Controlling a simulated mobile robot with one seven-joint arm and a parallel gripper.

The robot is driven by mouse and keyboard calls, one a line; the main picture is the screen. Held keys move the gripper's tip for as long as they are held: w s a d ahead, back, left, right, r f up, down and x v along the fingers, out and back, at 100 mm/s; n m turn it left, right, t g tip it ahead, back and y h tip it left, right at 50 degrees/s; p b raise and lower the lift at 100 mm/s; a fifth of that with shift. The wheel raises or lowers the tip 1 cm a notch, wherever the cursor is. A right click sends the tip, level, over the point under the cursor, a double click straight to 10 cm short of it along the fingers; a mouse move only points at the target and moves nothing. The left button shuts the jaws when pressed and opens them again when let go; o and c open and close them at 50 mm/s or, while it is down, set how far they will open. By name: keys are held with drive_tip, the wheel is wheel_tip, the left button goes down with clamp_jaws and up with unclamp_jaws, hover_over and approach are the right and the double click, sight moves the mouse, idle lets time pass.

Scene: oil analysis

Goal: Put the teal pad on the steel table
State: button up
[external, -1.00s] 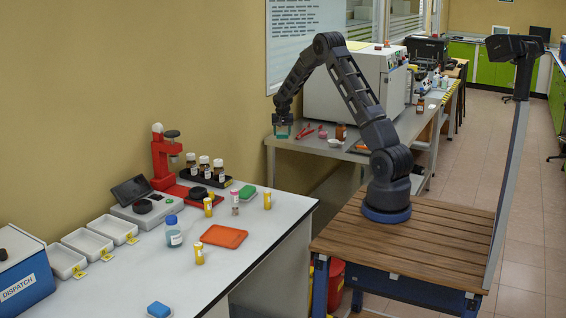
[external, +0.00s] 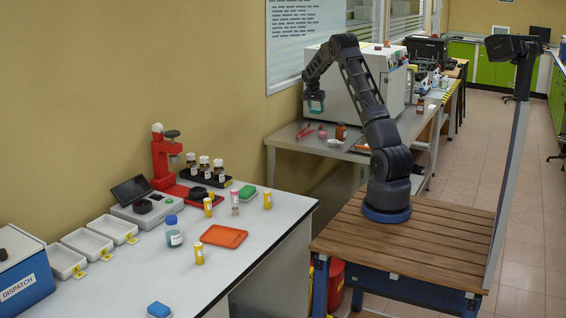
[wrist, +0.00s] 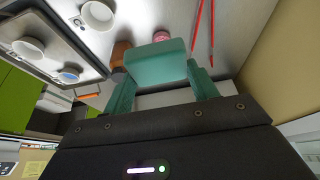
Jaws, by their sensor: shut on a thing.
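My gripper (external: 315,104) is shut on the teal pad and holds it up in the air, above the steel table (external: 286,140) near its left, wall-side part. In the wrist view the teal pad (wrist: 156,62) sits between the tips of my teal-coloured fingers (wrist: 161,88). In the external view the pad is small and hard to tell from the fingers. The table's bare grey top also shows in the wrist view (wrist: 233,30).
On the steel table are red tongs (external: 304,130), a pink item (external: 322,134), a brown bottle (external: 340,132), a white dish (external: 335,143) and an orange item (external: 362,147). A large white machine (external: 345,85) stands behind them. The table's front-left corner looks clear.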

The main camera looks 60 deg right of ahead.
sight(317, 142)
wheel_tip(317, 142, down, 17)
drive_tip(key=shift+f, duration=0.1)
idle(0.5)
drive_tip(key=o, duration=0.9)
drive_tip(key=shift+o, duration=0.2)
